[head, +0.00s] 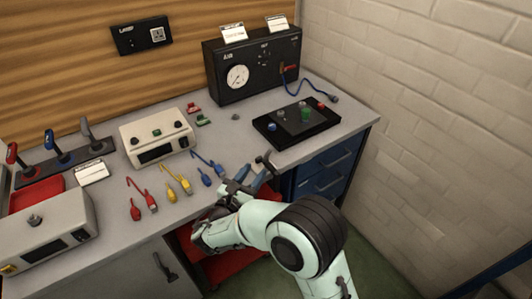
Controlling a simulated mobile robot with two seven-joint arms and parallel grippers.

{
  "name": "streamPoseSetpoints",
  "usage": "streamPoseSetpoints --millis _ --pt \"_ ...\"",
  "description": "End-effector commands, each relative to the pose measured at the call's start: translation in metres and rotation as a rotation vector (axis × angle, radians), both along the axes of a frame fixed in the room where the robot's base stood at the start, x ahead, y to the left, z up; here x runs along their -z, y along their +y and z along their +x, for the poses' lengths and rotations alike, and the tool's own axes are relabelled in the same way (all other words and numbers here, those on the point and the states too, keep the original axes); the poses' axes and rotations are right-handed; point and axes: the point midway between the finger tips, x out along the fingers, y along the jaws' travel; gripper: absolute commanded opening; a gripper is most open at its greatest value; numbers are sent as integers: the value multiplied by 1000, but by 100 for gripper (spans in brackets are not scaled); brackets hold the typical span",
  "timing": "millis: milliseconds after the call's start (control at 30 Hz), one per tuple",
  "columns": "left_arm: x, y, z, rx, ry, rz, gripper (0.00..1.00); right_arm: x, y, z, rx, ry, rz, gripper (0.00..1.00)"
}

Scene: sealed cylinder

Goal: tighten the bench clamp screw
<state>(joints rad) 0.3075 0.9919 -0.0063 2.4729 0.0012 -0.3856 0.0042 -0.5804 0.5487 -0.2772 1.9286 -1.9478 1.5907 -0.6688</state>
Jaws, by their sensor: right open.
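A small dark T-shaped handle (266,161) shows at the bench's front edge, just right of the middle. It looks like the bench clamp screw, but its lower part is hidden behind my gripper. My right gripper (252,179) is open at the bench's front edge, just below and left of that handle. I cannot tell whether a finger touches the handle. My right arm comes up from the bottom right. My left gripper is out of view.
Red, yellow and blue cables (176,182) lie left of the gripper. A beige box (158,137), a black gauge panel (253,66) and a black plate with knobs (297,124) stand on the bench. Blue drawers (330,177) sit under its right end. A brick wall (440,100) is at right.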

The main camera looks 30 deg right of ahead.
Motion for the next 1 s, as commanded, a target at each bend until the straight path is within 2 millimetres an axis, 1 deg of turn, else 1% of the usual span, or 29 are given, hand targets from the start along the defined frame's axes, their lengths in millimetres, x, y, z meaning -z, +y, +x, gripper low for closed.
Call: streamPoseSetpoints --millis 33,200,300,400,600,867,900,967,1000 --pt "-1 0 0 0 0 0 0 -1 -12 6 6 -1 0 40" --pt "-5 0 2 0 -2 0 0 0 -41 27 4 -1 1 40" --pt "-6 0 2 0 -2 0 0 0 -55 36 3 0 0 40" --pt "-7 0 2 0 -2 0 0 0 -65 44 2 1 2 40" --pt "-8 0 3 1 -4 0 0 0 -74 50 -1 2 1 40" --pt "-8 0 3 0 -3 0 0 0 -75 51 -1 1 2 40" --pt "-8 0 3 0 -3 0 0 0 -74 51 -1 1 2 27" --pt "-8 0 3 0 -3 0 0 0 -74 51 0 1 2 8" --pt "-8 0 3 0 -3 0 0 0 -74 51 0 1 2 0"
